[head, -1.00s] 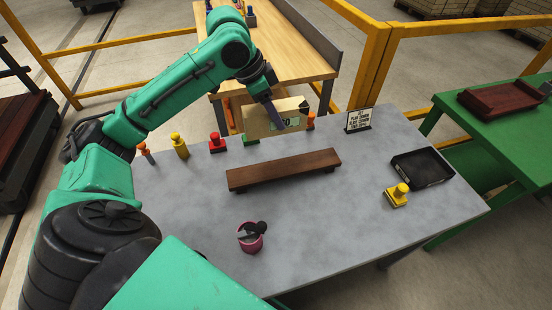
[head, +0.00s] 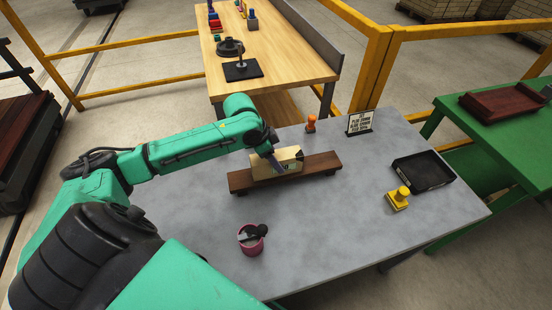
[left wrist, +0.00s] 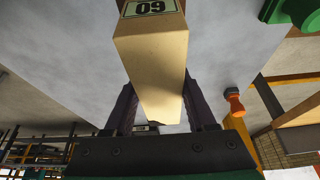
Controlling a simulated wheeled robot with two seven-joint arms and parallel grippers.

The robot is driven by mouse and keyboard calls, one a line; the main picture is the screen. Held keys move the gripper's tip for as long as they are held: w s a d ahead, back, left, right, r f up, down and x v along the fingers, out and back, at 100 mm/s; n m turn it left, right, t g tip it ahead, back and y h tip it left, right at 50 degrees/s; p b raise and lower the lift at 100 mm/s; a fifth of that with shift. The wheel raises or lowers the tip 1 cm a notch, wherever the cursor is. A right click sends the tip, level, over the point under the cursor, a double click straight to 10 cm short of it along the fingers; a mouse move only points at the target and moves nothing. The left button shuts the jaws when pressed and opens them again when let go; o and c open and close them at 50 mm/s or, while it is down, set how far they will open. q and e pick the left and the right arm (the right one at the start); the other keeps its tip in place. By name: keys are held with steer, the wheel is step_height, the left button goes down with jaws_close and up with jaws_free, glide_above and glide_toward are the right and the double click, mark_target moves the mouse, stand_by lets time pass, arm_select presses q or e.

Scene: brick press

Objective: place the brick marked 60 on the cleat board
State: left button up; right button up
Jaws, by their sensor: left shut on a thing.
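The tan brick marked 60 (head: 290,156) is at the cleat board, over its middle. I cannot tell whether its underside touches the board or hangs just above it. Its label with 60 shows upside down in the left wrist view (left wrist: 150,8). The cleat board (head: 325,163) is a long brown wooden plank on the grey table. My left gripper (head: 275,163) is shut on the brick, with a dark finger across its near face. In the left wrist view, the dark fingers flank the brick on both sides. My right gripper is in neither view.
On the grey table (head: 330,225) stand a pink cup (head: 250,245) with a dark thing in it, a yellow stamp (head: 398,199), a black tray (head: 435,178), a small sign (head: 359,123) and an orange stamp (head: 311,124). The table in front of the board is mostly clear.

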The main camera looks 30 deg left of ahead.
arm_select(q)
steer(key=o, duration=1.3)
steer(key=shift+c, duration=0.2)
steer(key=shift+r, duration=0.3)
steer(key=v, duration=1)
steer(key=shift+s+a+b, duration=0.15)
steer(key=shift+a+b, duration=0.1)
steer(key=shift+b, duration=0.15)
steer(key=shift+s+d+r, duration=0.1)
steer(key=shift+r, duration=0.65)
